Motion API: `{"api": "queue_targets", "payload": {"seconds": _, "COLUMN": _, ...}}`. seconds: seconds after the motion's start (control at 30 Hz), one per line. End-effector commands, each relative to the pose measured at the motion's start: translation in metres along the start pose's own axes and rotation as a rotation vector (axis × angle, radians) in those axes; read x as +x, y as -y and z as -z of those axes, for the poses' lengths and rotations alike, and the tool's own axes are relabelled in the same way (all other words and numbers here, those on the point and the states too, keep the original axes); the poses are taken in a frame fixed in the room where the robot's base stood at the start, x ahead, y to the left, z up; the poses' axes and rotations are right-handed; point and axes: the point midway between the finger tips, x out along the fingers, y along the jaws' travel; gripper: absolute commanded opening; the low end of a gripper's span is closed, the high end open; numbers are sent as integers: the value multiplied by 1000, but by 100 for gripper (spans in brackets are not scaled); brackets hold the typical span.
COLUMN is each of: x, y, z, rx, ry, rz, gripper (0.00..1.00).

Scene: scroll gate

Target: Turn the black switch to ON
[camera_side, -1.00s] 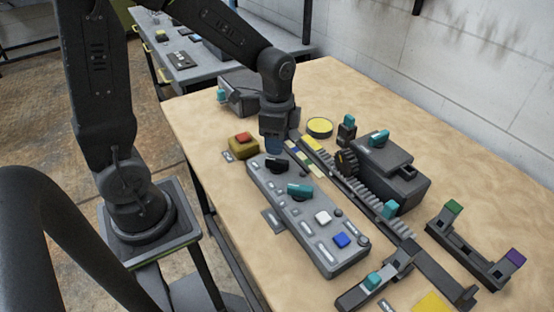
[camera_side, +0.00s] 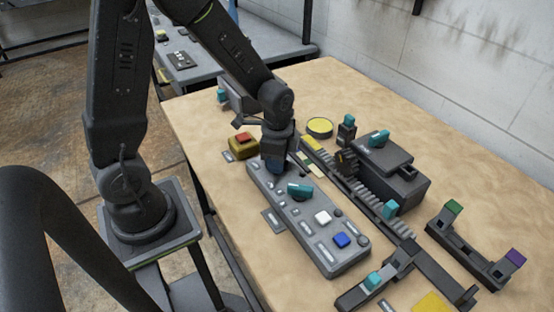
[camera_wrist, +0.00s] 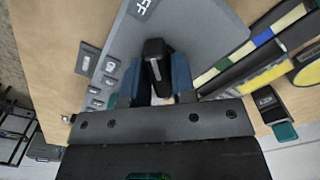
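The black switch (camera_wrist: 154,60) shows in the wrist view as an upright black bar on the grey panel (camera_wrist: 215,35). A white label, partly cut off and ending in "FF", lies beyond its far end. My gripper (camera_wrist: 158,85) has one blue finger on each side of the switch, very close to it. I cannot tell whether the fingers press on it. In the side view my gripper (camera_side: 275,163) is down at the far end of the panel (camera_side: 328,258), and it hides the black switch there.
A teal switch (camera_side: 299,190), a white button (camera_side: 322,217) and a blue button (camera_side: 341,240) sit nearer on the panel. A red button on a yellow box (camera_side: 243,146) stands left of my gripper. A toothed rack (camera_side: 370,190) runs close along the right.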

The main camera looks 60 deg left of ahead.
Motion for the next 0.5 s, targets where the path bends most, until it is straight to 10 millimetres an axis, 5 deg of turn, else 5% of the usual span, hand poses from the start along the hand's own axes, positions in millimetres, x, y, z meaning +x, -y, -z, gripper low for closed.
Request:
{"api": "queue_targets", "payload": {"seconds": 0.23, "x": 0, "y": 0, "z": 0, "rx": 0, "ry": 0, "rz": 1, "gripper": 1}}
{"api": "queue_targets", "payload": {"seconds": 0.5, "x": 0, "y": 0, "z": 0, "rx": -16, "ry": 0, "rz": 1, "gripper": 0}}
